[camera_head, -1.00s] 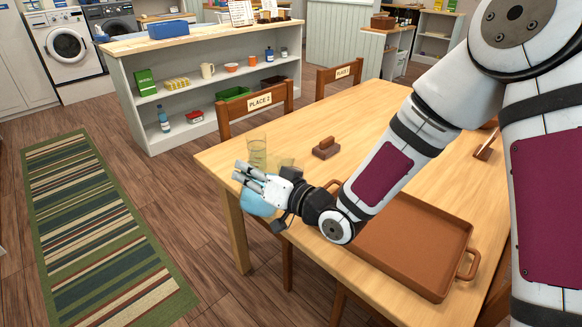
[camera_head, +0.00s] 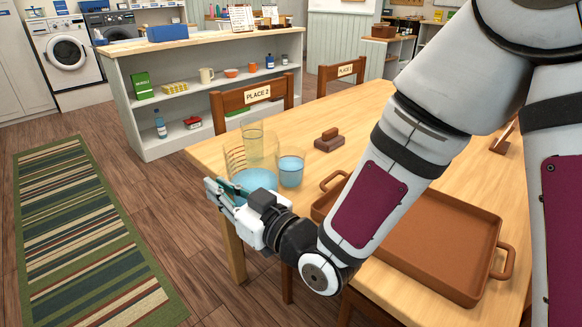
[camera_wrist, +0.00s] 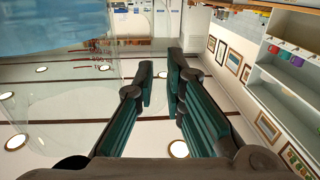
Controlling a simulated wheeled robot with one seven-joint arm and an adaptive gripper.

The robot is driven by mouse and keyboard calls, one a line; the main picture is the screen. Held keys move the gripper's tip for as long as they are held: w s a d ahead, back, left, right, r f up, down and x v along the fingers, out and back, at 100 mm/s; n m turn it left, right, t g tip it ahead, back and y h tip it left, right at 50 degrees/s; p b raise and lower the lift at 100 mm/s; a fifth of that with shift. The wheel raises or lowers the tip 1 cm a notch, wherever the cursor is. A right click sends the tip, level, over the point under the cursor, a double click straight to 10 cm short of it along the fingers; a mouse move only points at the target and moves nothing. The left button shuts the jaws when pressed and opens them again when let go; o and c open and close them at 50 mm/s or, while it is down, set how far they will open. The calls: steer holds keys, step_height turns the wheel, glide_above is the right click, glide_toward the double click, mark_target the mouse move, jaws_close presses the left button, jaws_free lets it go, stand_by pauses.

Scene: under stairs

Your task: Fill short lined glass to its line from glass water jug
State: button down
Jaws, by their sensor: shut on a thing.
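My gripper (camera_head: 222,192) is shut on the glass water jug (camera_head: 235,158), at its near left side. The jug is clear, about upright, with blue water (camera_head: 256,180) in its lower part. It is at the table's left corner; I cannot tell whether it touches the top. The wrist view shows my fingers (camera_wrist: 160,85) close together beside the clear jug wall, with its blue water (camera_wrist: 60,30) at upper left. The short glass (camera_head: 291,168) stands just right of the jug and holds blue water over much of its height. Its line is too small to make out.
A taller empty-looking glass (camera_head: 253,131) stands behind the jug. A brown tray (camera_head: 440,262) fills the near right of the table (camera_head: 372,112). A small brown wooden block (camera_head: 329,140) lies behind the short glass. Chairs (camera_head: 236,100) stand at the far side.

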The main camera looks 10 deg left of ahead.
mark_target(219, 177)
steer(key=shift+r+p, duration=1.55)
steer(key=shift+r, duration=0.7)
